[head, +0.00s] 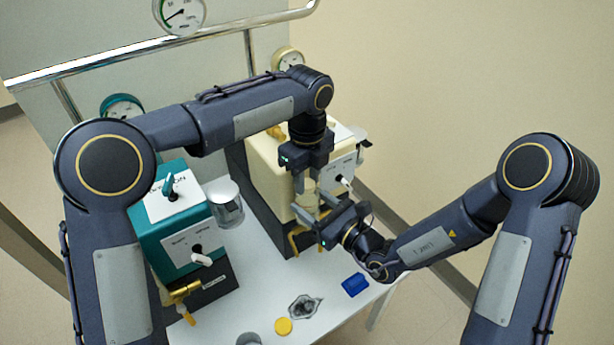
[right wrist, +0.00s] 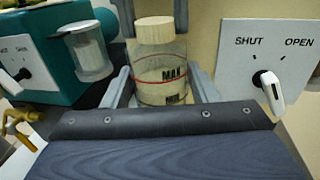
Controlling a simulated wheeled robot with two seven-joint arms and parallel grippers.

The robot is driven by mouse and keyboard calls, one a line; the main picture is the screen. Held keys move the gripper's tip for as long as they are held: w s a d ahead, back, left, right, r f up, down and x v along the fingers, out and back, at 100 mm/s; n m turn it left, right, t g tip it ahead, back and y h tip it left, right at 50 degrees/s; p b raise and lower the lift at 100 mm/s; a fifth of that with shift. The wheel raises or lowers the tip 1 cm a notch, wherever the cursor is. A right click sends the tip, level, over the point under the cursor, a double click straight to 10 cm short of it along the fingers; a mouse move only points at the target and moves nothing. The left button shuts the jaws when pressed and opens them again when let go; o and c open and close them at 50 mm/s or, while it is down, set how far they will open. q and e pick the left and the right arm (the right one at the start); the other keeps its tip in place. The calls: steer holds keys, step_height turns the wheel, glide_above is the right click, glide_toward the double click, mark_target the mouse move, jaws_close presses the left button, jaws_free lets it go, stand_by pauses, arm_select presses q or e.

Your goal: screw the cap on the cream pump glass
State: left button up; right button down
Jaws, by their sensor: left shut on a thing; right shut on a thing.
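In the right wrist view a clear glass (right wrist: 160,72) with a red line and the word MAX stands upright between the fingers of my right gripper (right wrist: 164,88), which is shut on it. A pale cream cap (right wrist: 155,30) sits on top of the glass; I cannot tell how far it is threaded. My left gripper (right wrist: 154,14) reaches down from above, its fingers shut on the cap's sides. In the head view my left gripper (head: 313,196) and my right gripper (head: 316,212) meet before the cream pump (head: 270,180), hiding most of the glass and cap.
The teal pump (head: 175,230) with its own hanging glass (head: 226,207) stands at left. The cream pump's SHUT/OPEN panel (right wrist: 262,45) is close at right. On the white table (head: 250,290) lie a yellow disc (head: 283,326), a dark crumpled piece (head: 304,306) and a blue block (head: 354,285).

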arm_select(q)
steer(key=m, duration=0.5)
steer(key=shift+m, duration=0.4)
steer(key=m, duration=0.2)
steer(key=shift+m, duration=0.4)
steer(key=m, duration=0.4)
steer(key=shift+m, duration=0.4)
steer(key=o, duration=1)
arm_select(e)
steer(key=shift+d, duration=0.1)
arm_select(q)
steer(key=shift+w+a, duration=0.15)
steer(key=shift+a, duration=0.1)
step_height(320, 180, up, 12)
steer(key=shift+d, duration=0.3)
